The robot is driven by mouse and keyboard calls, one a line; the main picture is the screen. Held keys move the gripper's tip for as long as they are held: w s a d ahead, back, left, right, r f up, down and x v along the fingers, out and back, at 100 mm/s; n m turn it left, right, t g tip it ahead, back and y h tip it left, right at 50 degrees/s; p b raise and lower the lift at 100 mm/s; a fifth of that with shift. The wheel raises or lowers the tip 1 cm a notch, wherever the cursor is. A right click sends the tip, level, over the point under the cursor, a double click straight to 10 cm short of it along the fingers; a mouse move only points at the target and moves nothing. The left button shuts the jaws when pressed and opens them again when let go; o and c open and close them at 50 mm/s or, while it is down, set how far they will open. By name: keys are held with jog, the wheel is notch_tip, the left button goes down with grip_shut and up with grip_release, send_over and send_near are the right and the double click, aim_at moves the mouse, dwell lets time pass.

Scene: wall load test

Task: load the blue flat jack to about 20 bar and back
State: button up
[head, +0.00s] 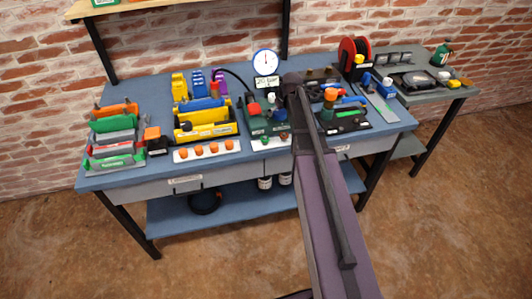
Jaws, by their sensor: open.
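A blue flat piece (203,104), possibly the flat jack, lies along the top of a yellow rack (208,130) on the blue bench. I cannot tell for sure that it is the jack. A round white dial gauge (265,61) stands at the back, above a small display (266,83) too small to read. A green unit with a red knob (254,109) sits in front of them, with a black hose behind. My gripper (291,84) is over the bench just right of this unit. It is open; its fingers are largely hidden by my arm.
Colored trays (114,137) stand at the left, and a white strip with orange knobs (206,150) lies at the front edge. A black holder (345,120) and a red reel (348,52) are at the right. A side table (440,91) holds more items. The brick wall closes the back.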

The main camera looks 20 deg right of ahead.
jog(key=n+y, duration=0.1)
jog(key=n, duration=0.2)
jog(key=n+g+y, duration=0.1)
jog(key=n, duration=0.2)
jog(key=shift+s+d+r+n+p, duration=0.1)
jog(key=shift+r+n+p, duration=0.2)
jog(key=shift+r+p, duration=0.1)
jog(key=p+v, duration=1.2)
jog(key=v, duration=0.1)
jog(key=s+a+f+m+g+h+b, duration=0.1)
jog(key=s+a+f+m+b, duration=0.1)
jog(key=s+a, duration=0.6)
jog(key=s+a+f+m+g+h+b, duration=0.1)
jog(key=s+a+f+m+g+b, duration=0.1)
jog(key=s+a+f+m, duration=0.3)
jog(key=shift+s+a+m+h+b, duration=0.6)
jog(key=shift+s+a, duration=0.85)
jog(key=shift+s, duration=2.45)
jog(key=shift+w+r, duration=0.1)
jog(key=shift+w, duration=0.05)
